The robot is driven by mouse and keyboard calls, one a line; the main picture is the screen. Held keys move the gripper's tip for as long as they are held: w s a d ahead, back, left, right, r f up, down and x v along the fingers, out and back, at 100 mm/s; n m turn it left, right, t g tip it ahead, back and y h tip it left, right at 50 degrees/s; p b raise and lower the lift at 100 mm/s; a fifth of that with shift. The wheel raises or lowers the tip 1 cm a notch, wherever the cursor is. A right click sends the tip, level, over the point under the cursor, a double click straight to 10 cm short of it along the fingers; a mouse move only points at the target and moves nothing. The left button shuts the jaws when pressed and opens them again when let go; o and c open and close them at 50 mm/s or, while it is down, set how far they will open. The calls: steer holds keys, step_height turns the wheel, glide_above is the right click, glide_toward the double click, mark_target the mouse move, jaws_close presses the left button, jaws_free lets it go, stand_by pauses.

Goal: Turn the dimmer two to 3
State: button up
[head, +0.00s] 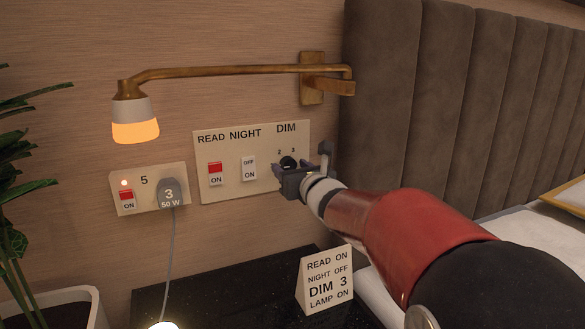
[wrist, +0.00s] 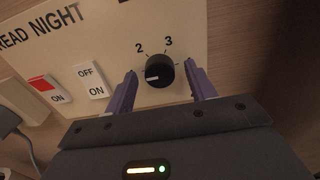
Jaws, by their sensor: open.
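The dimmer is a round black knob (head: 288,162) under the DIM label on the beige wall panel (head: 229,180). In the wrist view the knob (wrist: 163,71) shows a white pointer line aimed left, below the mark for 2. The mark for 3 is at its upper right. My gripper (head: 300,168) is open, with one finger on each side of the knob. In the wrist view my gripper's fingers (wrist: 160,76) show gaps to the knob. I cannot tell how near the fingertips are to the panel. In the head view my gripper partly hides the knob.
READ (head: 215,172) and NIGHT (head: 249,168) switches share the panel, left of the knob. A socket plate (head: 128,203) with a plug (head: 169,193) is farther left. A brass lamp arm (head: 230,69) is above, the headboard (head: 430,100) right, a sign (head: 326,281) below.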

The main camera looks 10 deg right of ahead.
steer(key=c, duration=1)
steer(key=shift+o, duration=0.2)
